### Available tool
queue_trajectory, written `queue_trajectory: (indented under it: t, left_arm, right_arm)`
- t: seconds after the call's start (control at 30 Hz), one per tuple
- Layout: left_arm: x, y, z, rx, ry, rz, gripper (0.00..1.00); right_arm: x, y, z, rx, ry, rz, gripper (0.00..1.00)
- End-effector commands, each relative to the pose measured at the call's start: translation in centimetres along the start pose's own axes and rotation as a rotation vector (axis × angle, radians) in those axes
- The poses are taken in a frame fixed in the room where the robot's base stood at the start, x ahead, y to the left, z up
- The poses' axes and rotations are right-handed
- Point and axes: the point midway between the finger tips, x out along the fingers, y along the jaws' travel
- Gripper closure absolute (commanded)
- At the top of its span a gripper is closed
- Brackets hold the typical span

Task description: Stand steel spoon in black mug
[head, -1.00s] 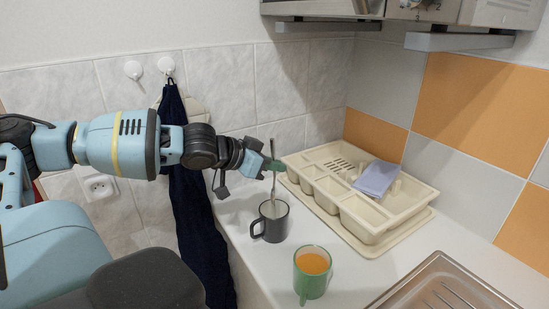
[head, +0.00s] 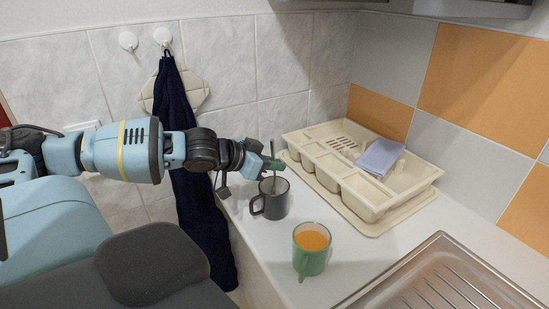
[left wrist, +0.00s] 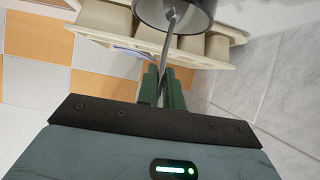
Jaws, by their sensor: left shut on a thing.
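The black mug (head: 273,200) stands upright on the white worktop, its handle to the left. The steel spoon (head: 274,180) is upright with a slight tilt, its lower part inside the mug. My left gripper (head: 272,164) is just above the mug's rim and is shut on the spoon's upper part. In the left wrist view, the green fingers (left wrist: 162,88) close on the spoon's handle (left wrist: 170,42), which runs into the mug (left wrist: 178,8). The spoon's lower end is hidden in the mug. My right gripper is not in view.
A green mug (head: 310,252) with an orange drink stands in front and to the right of the black mug. A cream cutlery tray (head: 372,206) with a lilac cloth (head: 380,157) lies behind. A steel drainer (head: 440,280) is at front right. A dark towel (head: 195,190) hangs left.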

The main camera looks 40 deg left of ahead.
Motion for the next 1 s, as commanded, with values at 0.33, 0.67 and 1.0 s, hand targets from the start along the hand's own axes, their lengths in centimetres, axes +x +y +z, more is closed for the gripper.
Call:
queue_trajectory:
  t: [0.33, 0.67, 1.0]
  left_arm:
    - [0.7, -0.02, 1.27, 0.0, 0.0, 0.0, 1.0]
    - [0.73, -0.02, 1.33, 0.0, 0.0, 0.0, 1.0]
    - [0.73, -0.01, 1.33, 0.0, 0.0, 0.0, 0.66]
  right_arm:
    - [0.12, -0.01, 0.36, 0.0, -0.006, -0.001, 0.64]
    - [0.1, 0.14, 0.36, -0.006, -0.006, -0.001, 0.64]
    - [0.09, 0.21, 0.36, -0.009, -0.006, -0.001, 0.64]
